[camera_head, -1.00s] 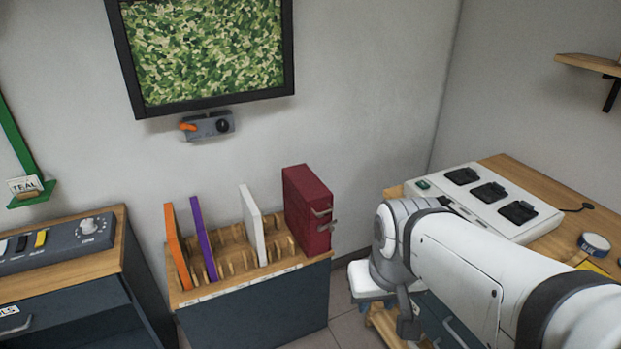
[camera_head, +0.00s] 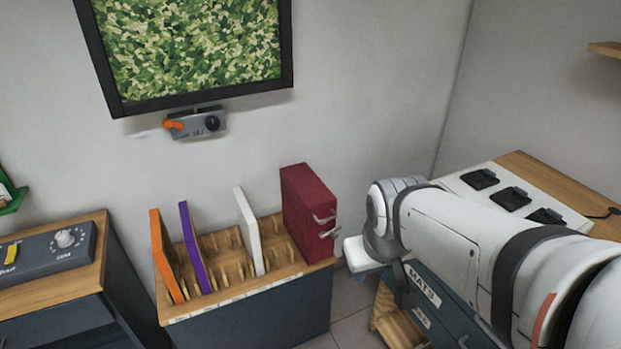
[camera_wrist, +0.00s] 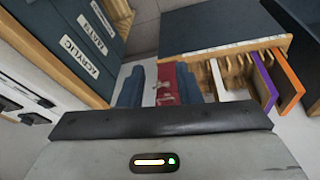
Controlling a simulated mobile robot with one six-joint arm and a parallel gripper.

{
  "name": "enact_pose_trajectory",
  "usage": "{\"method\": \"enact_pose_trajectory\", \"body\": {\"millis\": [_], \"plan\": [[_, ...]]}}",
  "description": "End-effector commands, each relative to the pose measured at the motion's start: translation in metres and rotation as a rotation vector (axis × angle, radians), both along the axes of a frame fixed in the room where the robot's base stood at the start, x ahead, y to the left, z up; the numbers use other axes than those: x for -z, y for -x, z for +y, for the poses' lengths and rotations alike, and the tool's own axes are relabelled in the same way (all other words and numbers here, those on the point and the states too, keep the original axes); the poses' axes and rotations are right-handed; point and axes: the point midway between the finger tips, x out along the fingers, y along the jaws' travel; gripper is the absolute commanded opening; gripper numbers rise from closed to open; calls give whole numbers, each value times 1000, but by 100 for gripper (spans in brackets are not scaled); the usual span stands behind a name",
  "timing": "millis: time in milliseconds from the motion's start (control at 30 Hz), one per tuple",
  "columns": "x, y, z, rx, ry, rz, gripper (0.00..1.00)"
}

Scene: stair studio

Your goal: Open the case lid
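A dark red case (camera_head: 308,213) stands upright at the right end of a slotted wooden rack (camera_head: 208,312). Metal latches show on its narrow right-hand side. My gripper (camera_wrist: 158,72) is open in the wrist view, with two blue fingers apart. The red case (camera_wrist: 169,84) shows in the gap between them, partly hidden by my gripper body; I cannot tell whether the fingers touch it. In the head view my wrist is just right of the case, and the fingertips are not clearly visible.
A white board (camera_head: 250,230), a purple board (camera_head: 194,248) and an orange board (camera_head: 166,255) stand in the rack. A bench with a white panel (camera_head: 508,200) is at right, above labelled drawers. A console (camera_head: 50,252) is at left. A screen (camera_head: 188,50) hangs behind.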

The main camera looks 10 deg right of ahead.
Motion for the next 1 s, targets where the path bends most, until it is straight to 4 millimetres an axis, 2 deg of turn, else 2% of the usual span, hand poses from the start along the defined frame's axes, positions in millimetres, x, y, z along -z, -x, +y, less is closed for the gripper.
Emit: {"method": "enact_pose_trajectory", "body": {"millis": [33, 167, 200, 300, 400, 500, 600, 700, 1000], "plan": [[23, -18, -7, -50, 40, -42, 31], [62, -81, -30, -256, 201, -208, 31], [74, -102, -36, -333, 261, -262, 31], [100, -151, -47, -534, 410, -396, 31], [125, -194, -49, -737, 555, -531, 31], [150, -228, -44, -931, 691, -662, 31], [171, -250, -37, -1091, 808, -786, 31], [185, -263, -29, -1205, 897, -889, 31], [196, -279, -15, -1319, 996, -1020, 31]]}}
